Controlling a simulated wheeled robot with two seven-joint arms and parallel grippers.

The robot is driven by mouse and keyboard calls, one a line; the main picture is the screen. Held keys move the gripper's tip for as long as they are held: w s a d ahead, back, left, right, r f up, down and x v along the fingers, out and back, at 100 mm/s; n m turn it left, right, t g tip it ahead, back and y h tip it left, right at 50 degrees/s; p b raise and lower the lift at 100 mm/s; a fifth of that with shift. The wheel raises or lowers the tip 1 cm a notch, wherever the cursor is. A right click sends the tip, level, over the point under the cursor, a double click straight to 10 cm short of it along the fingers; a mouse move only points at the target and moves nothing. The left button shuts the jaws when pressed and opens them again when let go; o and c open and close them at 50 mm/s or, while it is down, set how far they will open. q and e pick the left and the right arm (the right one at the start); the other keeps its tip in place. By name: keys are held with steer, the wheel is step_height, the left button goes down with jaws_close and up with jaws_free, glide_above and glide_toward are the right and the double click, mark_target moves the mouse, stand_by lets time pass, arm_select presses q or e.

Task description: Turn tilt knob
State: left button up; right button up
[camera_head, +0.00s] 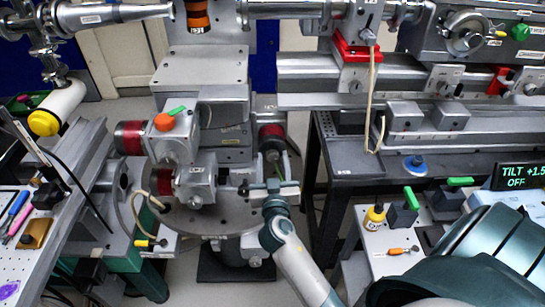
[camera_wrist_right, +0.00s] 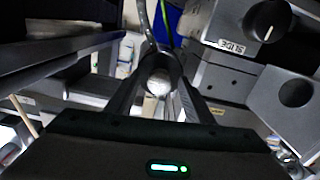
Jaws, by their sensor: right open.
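My right gripper (camera_head: 272,178) reaches in from the bottom of the head view to the front right of the grey motor stage (camera_head: 230,150). Its jaws are open. In the wrist view, the gripper (camera_wrist_right: 155,85) has a round pale-ended part (camera_wrist_right: 158,82) between and beyond its fingers; I cannot tell whether they touch it. No knob label reading tilt is legible to me, so I cannot tell whether this part is the tilt knob. A display (camera_head: 516,177) at the right reads TILT +1.5 and OFF. My left gripper is not in view.
A black knob (camera_wrist_right: 267,20) beside a SLIDE label is right of the gripper in the wrist view. Red-ended motors (camera_head: 130,138) and a cable loop crowd the stage. A tool bench (camera_head: 30,262) stands left; a white tray (camera_head: 375,240) with a yellow bottle stands right.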

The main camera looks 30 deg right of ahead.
steer(key=c, duration=1)
steer(key=shift+c, duration=0.2)
steer(key=shift+n, duration=0.4)
steer(key=shift+r+n, duration=0.1)
steer(key=shift+n, duration=2.4)
steer(key=o, duration=1)
steer(key=shift+o, duration=0.2)
steer(key=shift+s+a, duration=0.1)
steer(key=shift+s, duration=0.05)
